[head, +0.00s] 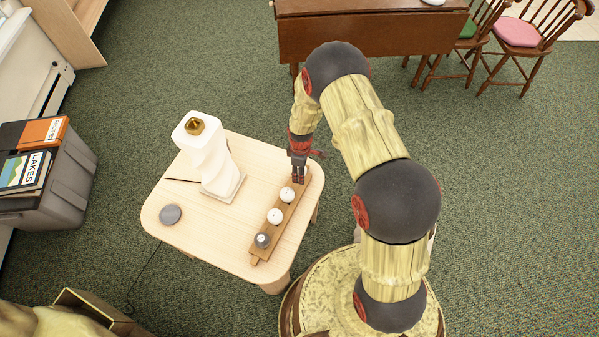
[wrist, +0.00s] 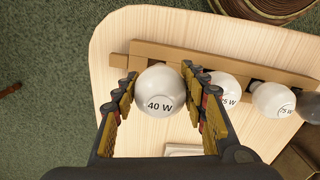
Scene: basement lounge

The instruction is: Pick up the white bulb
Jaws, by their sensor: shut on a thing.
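My gripper (head: 298,174) is over the far end of a wooden rack (head: 291,212) on the small table. In the wrist view my gripper (wrist: 160,82) is shut on a white round bulb (wrist: 158,92) marked 40 W, one finger on each side. This bulb is hidden or too small to make out in the head view. I cannot tell whether it is clear of the rack. Two more white bulbs, a nearer one (head: 287,194) and another (head: 274,215), sit in the rack, then a grey bulb (head: 262,240). One white bulb (wrist: 273,98) reads 75 W; its neighbour's label (wrist: 225,88) is partly covered.
A white twisted lamp (head: 213,160) with a brass socket stands left of the rack on the pale wooden table (head: 205,238). A grey disc (head: 171,214) lies near the table's left edge. A grey bin (head: 70,185) with records stands further left. Green carpet is open beyond the table.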

